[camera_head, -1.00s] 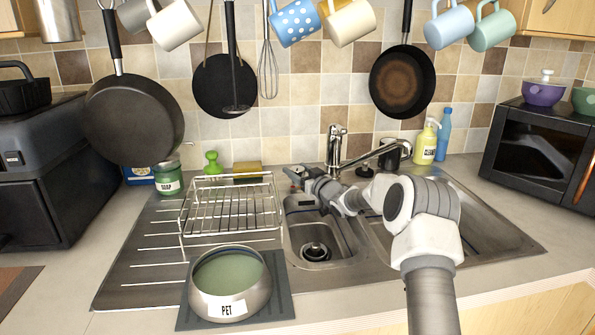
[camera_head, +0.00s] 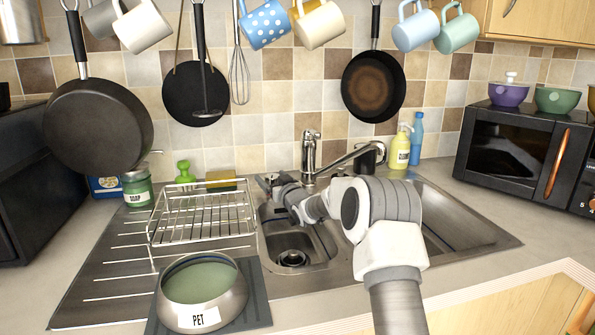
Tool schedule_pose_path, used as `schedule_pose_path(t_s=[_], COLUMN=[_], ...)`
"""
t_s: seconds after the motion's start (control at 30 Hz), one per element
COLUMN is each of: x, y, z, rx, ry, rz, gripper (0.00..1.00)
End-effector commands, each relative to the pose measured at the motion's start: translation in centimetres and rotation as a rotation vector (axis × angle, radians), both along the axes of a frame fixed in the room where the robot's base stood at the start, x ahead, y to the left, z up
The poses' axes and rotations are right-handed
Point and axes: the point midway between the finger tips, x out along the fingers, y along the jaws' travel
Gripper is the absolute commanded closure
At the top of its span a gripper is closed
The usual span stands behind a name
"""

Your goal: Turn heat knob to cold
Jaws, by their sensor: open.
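No knob marked heat or cold can be made out. Part of a control panel (camera_head: 582,198), with small markings and what may be a dial, shows at the right picture edge on the black microwave (camera_head: 508,150). The chrome tap (camera_head: 309,155) stands behind the sink with its spout reaching right. My gripper (camera_head: 266,183) is small and dark in this view, in front and left of the tap, above the back of the small basin. It is open, with nothing visible in it. My arm reaches over the sink.
A wire rack (camera_head: 203,218) and a steel pet bowl (camera_head: 204,300) stand on the drainer. Soap bottles (camera_head: 400,150) stand behind the sink. Mugs (camera_head: 265,22) and pans (camera_head: 98,125) hang above. The counter between sink and microwave is clear.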

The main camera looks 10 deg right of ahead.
Motion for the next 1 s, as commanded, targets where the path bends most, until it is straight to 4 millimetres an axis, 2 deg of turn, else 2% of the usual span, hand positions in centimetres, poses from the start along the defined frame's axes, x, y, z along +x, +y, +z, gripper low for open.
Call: schedule_pose_path(t_s=[0.23,0.97,1.0], x=[-0.2,-12.0,-12.4], y=[0.1,-1.9,-1.8], z=[-0.1,0.2,1.2], rx=[0.000,0.000,-0.006], ry=[0.001,0.003,0.007], rz=[-0.089,-0.087,-0.088], gripper=[0.11,0.11,0.11])
